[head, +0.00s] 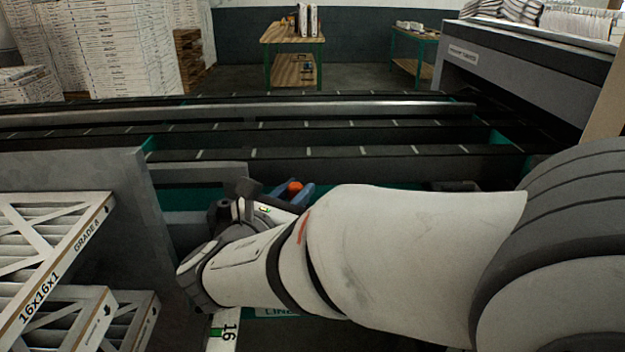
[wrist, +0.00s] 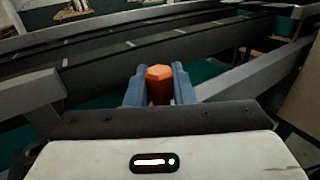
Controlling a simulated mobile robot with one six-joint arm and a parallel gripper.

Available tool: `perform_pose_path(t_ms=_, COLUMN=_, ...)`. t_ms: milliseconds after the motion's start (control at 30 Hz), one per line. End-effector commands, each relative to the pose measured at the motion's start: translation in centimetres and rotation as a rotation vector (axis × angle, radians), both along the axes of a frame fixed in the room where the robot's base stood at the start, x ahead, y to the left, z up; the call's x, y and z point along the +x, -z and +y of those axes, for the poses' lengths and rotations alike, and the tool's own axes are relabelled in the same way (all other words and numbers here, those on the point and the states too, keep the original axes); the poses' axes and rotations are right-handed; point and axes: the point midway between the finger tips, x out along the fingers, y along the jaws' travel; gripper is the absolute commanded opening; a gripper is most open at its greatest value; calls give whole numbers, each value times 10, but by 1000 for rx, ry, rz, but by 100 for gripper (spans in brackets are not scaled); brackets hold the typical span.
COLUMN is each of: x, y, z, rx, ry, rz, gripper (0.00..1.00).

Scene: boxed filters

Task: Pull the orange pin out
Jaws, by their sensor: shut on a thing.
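The orange pin (wrist: 159,82) has a bright hexagonal top and a darker body. In the wrist view it stands between the two blue fingers of my gripper (wrist: 160,88), which are shut on it from both sides. In the head view the orange pin top (head: 294,187) shows just beyond my wrist, with the blue fingers of my gripper (head: 295,192) around it. The pin's lower end is hidden, so I cannot tell whether it sits in a hole.
A conveyor (head: 330,135) with dark belts and grey rails runs across behind the pin. Boxed filters (head: 50,240) are stacked at the left beside a grey panel (head: 110,180). A grey machine (head: 530,70) stands at the back right. A wooden table (head: 292,33) stands far behind.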

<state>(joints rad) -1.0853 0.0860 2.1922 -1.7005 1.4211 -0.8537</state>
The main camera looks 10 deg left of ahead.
Motion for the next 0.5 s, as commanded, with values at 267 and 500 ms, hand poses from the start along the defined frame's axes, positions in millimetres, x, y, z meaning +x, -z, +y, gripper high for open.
perform_pose_path(t_ms=267, x=0, y=-6, z=0, rx=0, ry=0, rz=0, gripper=0)
perform_pose_path(t_ms=500, x=0, y=-14, z=0, rx=0, ry=0, rz=0, gripper=0)
